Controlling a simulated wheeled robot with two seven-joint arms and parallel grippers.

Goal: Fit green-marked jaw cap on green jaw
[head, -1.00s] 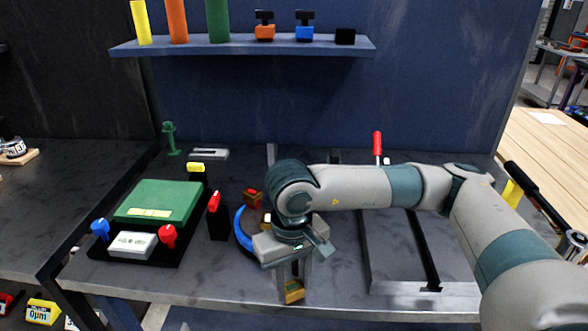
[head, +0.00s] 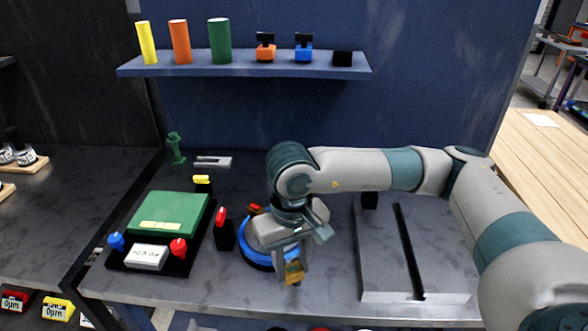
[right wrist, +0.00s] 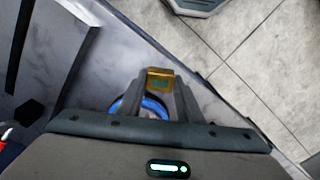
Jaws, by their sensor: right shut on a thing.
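My right gripper (head: 290,268) is shut on a brass-coloured jaw cap (head: 294,273) and holds it near the front edge of the bench. In the right wrist view the cap (right wrist: 160,75) sits between the fingertips, and a green mark shows on it. The positioner's blue ring (head: 252,252) is just behind and left of the gripper, partly covered by it. A small brass and red part (head: 255,208) shows at the ring's back. I cannot make out the green jaw; the gripper hides much of the ring's middle. My left gripper is not in view.
A green-topped box (head: 168,212) with blue and red knobs stands left. A red-handled black block (head: 223,232) is close to the ring's left. A grey slotted plate (head: 380,265) lies right. A shelf (head: 245,66) with coloured cylinders hangs behind.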

